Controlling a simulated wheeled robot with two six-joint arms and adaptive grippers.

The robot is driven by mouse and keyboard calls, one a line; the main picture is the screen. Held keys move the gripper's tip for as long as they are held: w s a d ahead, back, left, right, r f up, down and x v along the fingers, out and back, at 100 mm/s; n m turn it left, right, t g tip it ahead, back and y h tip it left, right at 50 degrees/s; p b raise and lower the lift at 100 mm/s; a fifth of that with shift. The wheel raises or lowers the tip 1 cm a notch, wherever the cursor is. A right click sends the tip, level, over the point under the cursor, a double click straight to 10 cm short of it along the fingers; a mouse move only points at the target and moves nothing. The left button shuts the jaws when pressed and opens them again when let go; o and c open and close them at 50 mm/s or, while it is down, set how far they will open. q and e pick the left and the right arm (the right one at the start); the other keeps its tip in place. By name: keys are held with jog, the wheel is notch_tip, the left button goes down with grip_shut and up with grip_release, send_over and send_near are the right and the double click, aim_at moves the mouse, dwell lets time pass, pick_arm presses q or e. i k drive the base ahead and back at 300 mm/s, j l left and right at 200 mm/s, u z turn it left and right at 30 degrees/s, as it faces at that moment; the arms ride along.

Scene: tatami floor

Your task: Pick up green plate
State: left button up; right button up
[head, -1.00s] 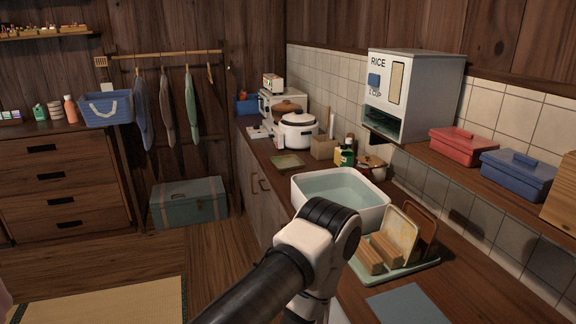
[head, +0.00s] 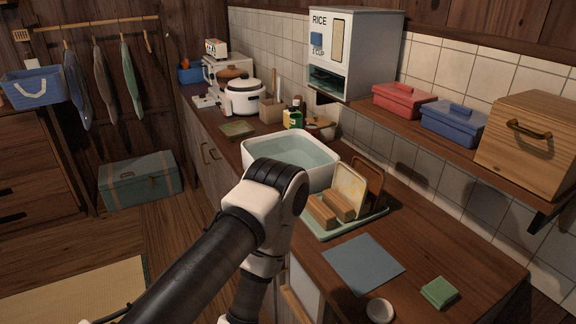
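A flat square olive-green piece (head: 237,130) lies on the counter left of the water basin; it may be the green plate, but I cannot tell for sure. A pale green tray (head: 372,222) lies under wooden blocks and upright boards right of the basin. A small green folded cloth or sponge (head: 439,292) lies near the counter's right end. One of my arms comes in from the lower left and bends down in front of the counter. Neither gripper is in view.
A white basin of water (head: 327,177) stands on the counter, partly behind my arm. A blue-grey mat (head: 363,264) and a small white cup (head: 380,310) lie at the near end. A shelf above holds a red box (head: 404,99), a blue box (head: 453,124) and a wooden box (head: 530,140).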

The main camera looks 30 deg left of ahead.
aim_at(238, 128)
jog(key=i+j, duration=0.1)
jog(key=j, duration=0.45)
jog(key=i+j+z, duration=0.1)
jog(key=j, duration=0.45)
jog(key=i+j, duration=0.15)
jog(key=j, duration=0.45)
jog(key=i+j+z, duration=0.1)
jog(key=j, duration=0.45)
